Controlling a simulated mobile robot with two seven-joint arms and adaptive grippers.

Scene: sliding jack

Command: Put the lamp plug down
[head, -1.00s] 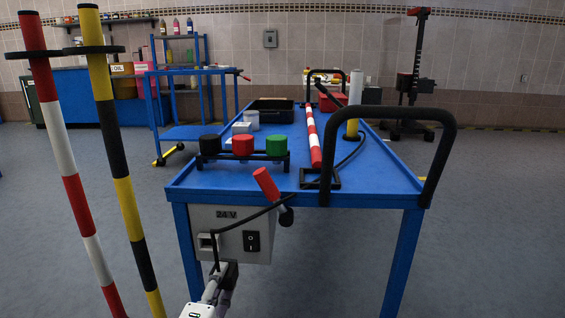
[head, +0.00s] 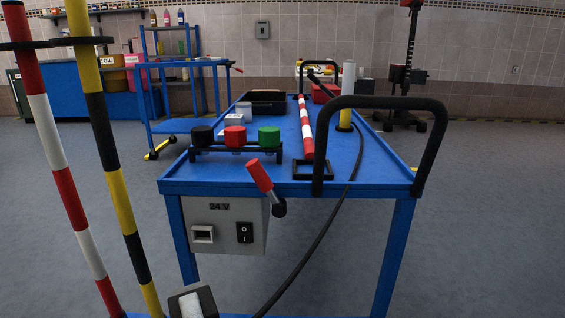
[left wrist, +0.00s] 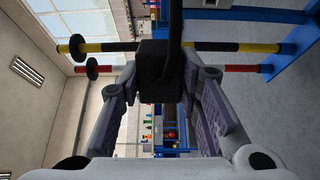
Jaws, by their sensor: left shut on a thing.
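The lamp plug (left wrist: 157,88) is a black block. In the left wrist view it sits between the two fingers of my left gripper (left wrist: 162,78), which is shut on it. Its black cable (left wrist: 175,35) runs off the top of that picture. In the head view the cable (head: 325,228) hangs over the table's front edge and leaves the bottom of the picture. The plug itself is not clearly visible there. The grey 24 V box (head: 222,225) under the table edge has an empty-looking socket (head: 203,234). My right gripper is not in view.
The blue table (head: 240,178) bears red, black and green knobs (head: 234,137), a red-and-white bar (head: 306,130) and a yellow and white upright tube (head: 346,110). Striped poles (head: 110,160) stand at left.

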